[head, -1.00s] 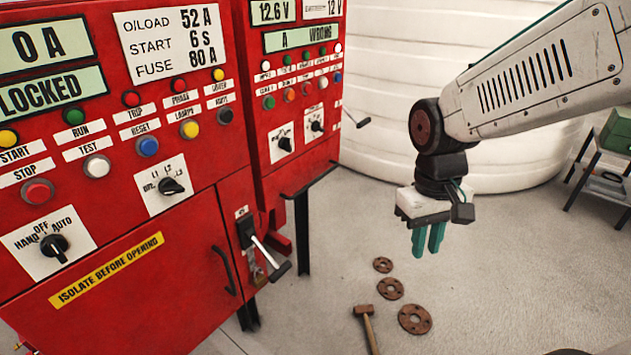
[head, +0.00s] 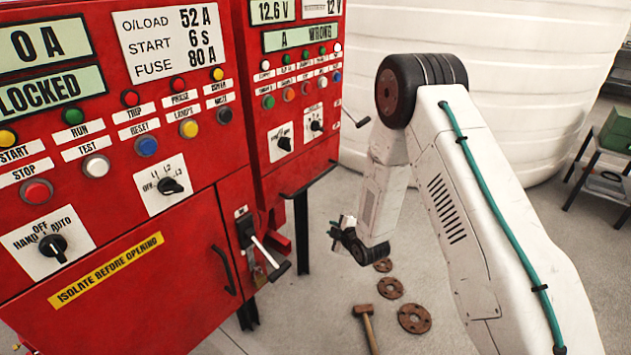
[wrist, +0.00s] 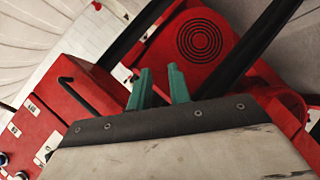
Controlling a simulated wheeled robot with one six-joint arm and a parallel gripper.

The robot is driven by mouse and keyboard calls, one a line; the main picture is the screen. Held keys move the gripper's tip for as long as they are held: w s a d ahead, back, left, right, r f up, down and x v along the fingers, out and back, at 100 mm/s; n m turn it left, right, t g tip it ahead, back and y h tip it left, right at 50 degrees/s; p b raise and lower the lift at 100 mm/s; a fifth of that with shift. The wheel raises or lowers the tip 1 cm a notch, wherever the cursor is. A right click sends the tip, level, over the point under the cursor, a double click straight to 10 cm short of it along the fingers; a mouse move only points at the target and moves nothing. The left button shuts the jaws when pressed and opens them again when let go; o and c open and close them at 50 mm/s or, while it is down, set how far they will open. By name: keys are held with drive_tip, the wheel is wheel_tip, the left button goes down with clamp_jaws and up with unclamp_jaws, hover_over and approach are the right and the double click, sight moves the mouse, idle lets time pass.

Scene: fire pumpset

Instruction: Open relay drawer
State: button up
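No part in view is labelled as a relay drawer. The red control cabinet (head: 130,235) fills the left of the head view. Its lower panel, with a yellow "isolate before opening" label (head: 105,270), is closed and has a black handle (head: 224,270) at its right edge. A black bar (head: 308,180) juts from under the second cabinet section.
A lever (head: 272,258) sticks out beside the lower panel. Rusty flanges (head: 390,288) and a hammer (head: 367,325) lie on the floor. A large white tank (head: 540,80) stands behind, and a rack with a green case (head: 617,130) at right.

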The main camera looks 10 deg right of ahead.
wheel_tip(320, 180, up, 6)
drive_tip(key=w+a+f+n+t+y, duration=0.1)
drive_tip(key=w+n+t+y, duration=0.1)
drive_tip(key=w+n+t, duration=0.15)
drive_tip(key=n+t+y, duration=0.1)
drive_tip(key=n+t, duration=0.1)
drive_tip(key=t, duration=0.2)
approach(315, 180)
drive_tip(key=w, duration=0.3)
drive_tip(key=shift+g, duration=0.35)
drive_tip(key=x, duration=0.7)
drive_tip(key=shift+w+a+r, duration=0.2)
drive_tip(key=shift+a+r, duration=0.1)
clamp_jaws()
